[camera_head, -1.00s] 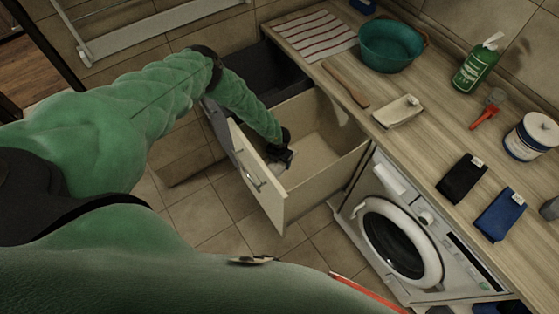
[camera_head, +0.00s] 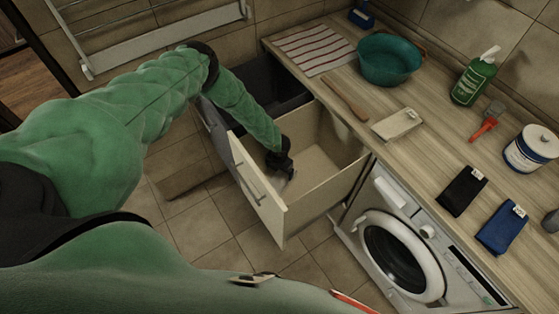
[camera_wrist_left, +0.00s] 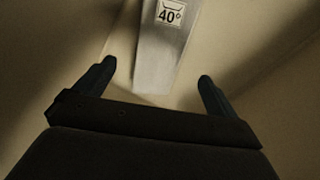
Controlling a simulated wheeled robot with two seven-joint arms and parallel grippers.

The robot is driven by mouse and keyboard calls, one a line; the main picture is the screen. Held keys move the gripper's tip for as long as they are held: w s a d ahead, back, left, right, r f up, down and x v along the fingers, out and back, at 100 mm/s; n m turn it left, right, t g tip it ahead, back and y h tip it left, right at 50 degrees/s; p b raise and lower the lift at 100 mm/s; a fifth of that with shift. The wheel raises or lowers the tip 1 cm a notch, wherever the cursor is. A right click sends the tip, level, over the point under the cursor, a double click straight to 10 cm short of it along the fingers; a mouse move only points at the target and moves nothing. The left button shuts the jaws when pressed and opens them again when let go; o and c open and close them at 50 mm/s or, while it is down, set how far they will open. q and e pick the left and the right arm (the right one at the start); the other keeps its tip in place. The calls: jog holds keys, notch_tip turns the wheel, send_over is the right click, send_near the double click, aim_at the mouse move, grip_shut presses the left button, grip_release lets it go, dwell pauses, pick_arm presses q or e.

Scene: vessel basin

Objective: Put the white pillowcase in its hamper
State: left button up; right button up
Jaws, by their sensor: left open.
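The white pillowcase (camera_wrist_left: 168,50) shows in the left wrist view as a narrow pale strip with a "40°" care label, lying just beyond and between my fingers. My left gripper (camera_wrist_left: 157,72) is open, with a finger on each side of the strip and a gap to both. In the head view my left gripper (camera_head: 283,178) is down inside the cream pull-out hamper (camera_head: 325,172), near its front panel. The pillowcase is mostly hidden there by the gripper. My right gripper is not in view.
A dark hamper (camera_head: 262,84) stands open beside the cream one. The counter (camera_head: 345,72) above holds a teal basin (camera_head: 389,62), a green bottle (camera_head: 474,78), a pale flat item (camera_head: 397,124), and black (camera_head: 462,192) and blue (camera_head: 501,228) folded cloths. A washing machine (camera_head: 400,245) stands to the right.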

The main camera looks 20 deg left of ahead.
pick_arm(q)
notch_tip(320, 180, up, 10)
jog(key=b, duration=0.2)
jog(key=shift+f, duration=0.25)
dwell(0.4)
